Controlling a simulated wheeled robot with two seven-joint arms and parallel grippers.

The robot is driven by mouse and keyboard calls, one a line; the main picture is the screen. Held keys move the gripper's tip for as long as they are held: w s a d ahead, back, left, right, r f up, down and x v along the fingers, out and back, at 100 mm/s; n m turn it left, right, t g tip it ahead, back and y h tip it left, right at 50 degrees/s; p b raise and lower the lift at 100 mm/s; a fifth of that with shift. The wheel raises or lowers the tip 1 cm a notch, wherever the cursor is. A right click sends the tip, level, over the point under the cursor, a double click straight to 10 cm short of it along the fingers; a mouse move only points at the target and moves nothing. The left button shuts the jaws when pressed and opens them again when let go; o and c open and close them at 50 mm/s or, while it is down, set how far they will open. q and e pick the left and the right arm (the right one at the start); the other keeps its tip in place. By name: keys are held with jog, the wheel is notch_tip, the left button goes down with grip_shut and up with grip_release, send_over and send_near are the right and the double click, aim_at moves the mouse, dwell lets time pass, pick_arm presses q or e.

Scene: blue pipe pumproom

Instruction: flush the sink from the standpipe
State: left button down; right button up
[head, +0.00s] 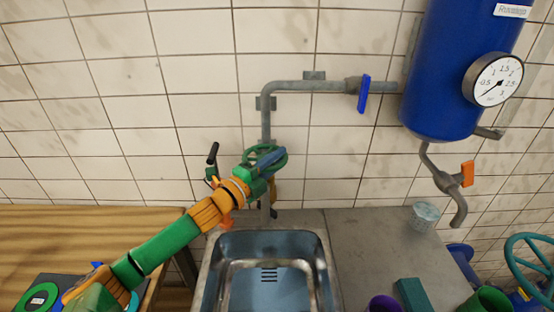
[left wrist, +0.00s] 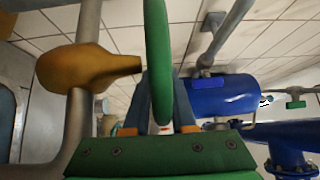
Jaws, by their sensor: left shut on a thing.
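The grey standpipe (head: 266,122) rises against the tiled wall behind the metal sink (head: 214,268) and bends right toward a blue tank. A green handwheel (head: 252,155) sits on it, partly hidden by my left gripper (head: 271,163). In the left wrist view the green wheel rim (left wrist: 158,60) passes between the fingers of my gripper (left wrist: 161,108), which is shut on it. A brass-coloured valve body (left wrist: 85,68) shows beside the wheel. The sink has a slotted drain (head: 269,274); I see no running water. My right gripper is not in view.
The blue tank (head: 445,85) carries a gauge (head: 493,80). A blue lever (head: 364,94) hangs across the upper pipe; an orange lever (head: 467,174) is on the tank outlet. A wooden bench (head: 70,228) is at left.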

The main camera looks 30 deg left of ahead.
pick_arm(q)
jog(key=shift+s+f+m+g+h, duration=0.2)
jog(key=shift+m+h, duration=0.25)
jog(key=shift+h, duration=0.3)
jog(key=shift+s+r+m+g+h, duration=0.15)
jog(key=shift+m+g+h, duration=0.1)
jog(key=shift+m+h, duration=0.35)
jog(key=shift+s+f+m+g+h, duration=0.1)
jog(key=shift+m+g+h, duration=0.2)
jog(key=shift+h, duration=0.55)
dwell(3.5)
jog(key=c, duration=0.8)
grip_release()
jog(key=shift+w, duration=0.15)
jog(key=shift+c, duration=0.2)
jog(key=shift+s+a+f+b, duration=0.2)
jog(key=shift+s+b, duration=0.3)
jog(key=shift+b, duration=0.1)
jog(key=shift+s+a+f+b, duration=0.2)
jog(key=shift+s+b, duration=0.25)
jog(key=shift+b, duration=0.15)
jog(key=shift+s+a+r, duration=0.1)
jog(key=shift+s+a, duration=0.1)
jog(key=shift+s, duration=0.1)
jog(key=shift+v, duration=0.8)
jog(key=shift+s+r, duration=0.2)
jog(key=shift+s, duration=0.05)
jog(key=shift+p+v, duration=0.55)
jog(key=shift+v, duration=0.35)
jog(key=shift+w+f, duration=0.1)
